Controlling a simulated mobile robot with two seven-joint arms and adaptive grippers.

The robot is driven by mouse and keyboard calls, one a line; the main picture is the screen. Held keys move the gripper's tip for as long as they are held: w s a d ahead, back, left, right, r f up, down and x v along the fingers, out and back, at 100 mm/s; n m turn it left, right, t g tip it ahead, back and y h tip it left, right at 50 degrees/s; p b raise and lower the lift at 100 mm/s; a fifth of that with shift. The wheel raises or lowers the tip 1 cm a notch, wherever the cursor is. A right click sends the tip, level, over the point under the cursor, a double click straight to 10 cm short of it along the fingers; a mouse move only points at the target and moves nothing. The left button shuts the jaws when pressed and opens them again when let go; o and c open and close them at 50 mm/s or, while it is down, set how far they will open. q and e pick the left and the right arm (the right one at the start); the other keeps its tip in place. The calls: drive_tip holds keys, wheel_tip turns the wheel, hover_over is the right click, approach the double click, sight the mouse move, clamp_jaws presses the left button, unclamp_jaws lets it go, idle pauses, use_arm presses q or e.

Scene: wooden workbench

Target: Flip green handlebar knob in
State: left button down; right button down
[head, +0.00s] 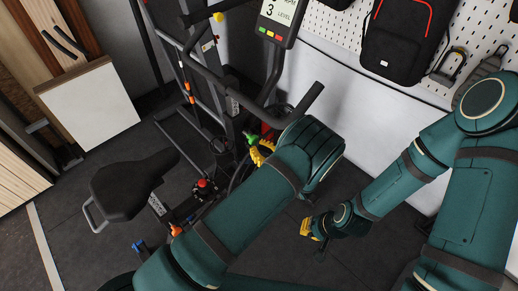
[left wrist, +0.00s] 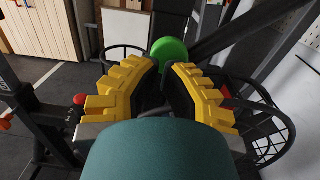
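The green knob (head: 251,139) is on the exercise bike's frame, beside my left gripper (head: 262,152) with its yellow fingers. In the left wrist view the round green knob (left wrist: 170,50) shows just past the fingertips of my left gripper (left wrist: 164,67). A gap shows between the two fingers, with nothing seen held in it. Whether a fingertip touches the knob I cannot tell. My right gripper (head: 309,229) is low over the floor on the right, away from the bike; its finger opening is too small to make out.
The bike's black handlebar (head: 300,105) and display (head: 282,15) rise close to my left arm. The black seat (head: 135,183) is on the left. A red knob (head: 203,184) sits lower on the frame. Dark wire baskets (left wrist: 262,120) flank the left gripper. A pegboard (head: 330,30) lines the wall.

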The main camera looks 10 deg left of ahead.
sight(252, 143)
use_arm(q)
drive_tip(key=shift+w+a, duration=0.15)
drive_tip(key=shift+b+x, duration=0.4)
drive_tip(key=shift+x, duration=1.2)
